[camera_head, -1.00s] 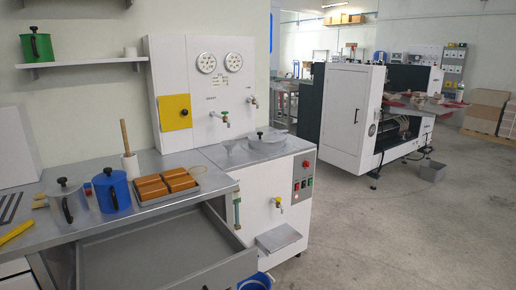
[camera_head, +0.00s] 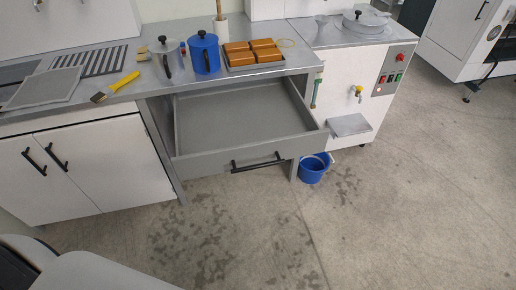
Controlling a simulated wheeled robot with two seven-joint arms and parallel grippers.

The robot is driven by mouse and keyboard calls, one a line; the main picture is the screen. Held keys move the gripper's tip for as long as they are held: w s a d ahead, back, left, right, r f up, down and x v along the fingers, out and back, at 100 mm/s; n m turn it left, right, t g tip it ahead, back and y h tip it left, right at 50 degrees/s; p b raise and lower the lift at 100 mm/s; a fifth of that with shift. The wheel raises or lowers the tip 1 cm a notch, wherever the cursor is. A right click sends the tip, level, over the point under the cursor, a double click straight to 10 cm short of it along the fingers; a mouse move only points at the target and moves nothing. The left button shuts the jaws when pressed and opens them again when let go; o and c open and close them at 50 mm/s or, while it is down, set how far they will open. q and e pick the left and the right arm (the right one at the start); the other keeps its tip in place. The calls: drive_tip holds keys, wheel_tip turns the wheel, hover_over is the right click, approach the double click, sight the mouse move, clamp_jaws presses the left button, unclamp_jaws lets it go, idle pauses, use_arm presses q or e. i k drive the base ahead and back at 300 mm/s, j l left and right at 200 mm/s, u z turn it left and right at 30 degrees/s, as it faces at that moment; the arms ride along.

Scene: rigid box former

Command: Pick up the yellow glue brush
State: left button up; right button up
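The yellow glue brush (camera_head: 120,83) lies on the grey worktop (camera_head: 134,68), near its front edge left of the blue pot. Its yellow handle points up and right. Its dark bristles (camera_head: 97,97) point down and left, toward the front edge. Neither of my grippers shows in the head view. A pale rounded shape at the lower left appears to be part of my own body.
An open, empty drawer (camera_head: 235,112) juts out right of the brush. Beside the brush are a grey sheet (camera_head: 47,88), a grey lidded pot (camera_head: 165,62) and a blue pot (camera_head: 203,54). A blue bucket (camera_head: 313,168) stands on the clear floor.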

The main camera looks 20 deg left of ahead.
sight(105, 92)
drive_tip(key=j+u, duration=0.1)
drive_tip(key=u, duration=1.55)
drive_tip(key=j, duration=0.1)
drive_tip(key=i+z, duration=0.05)
drive_tip(key=i, duration=0.05)
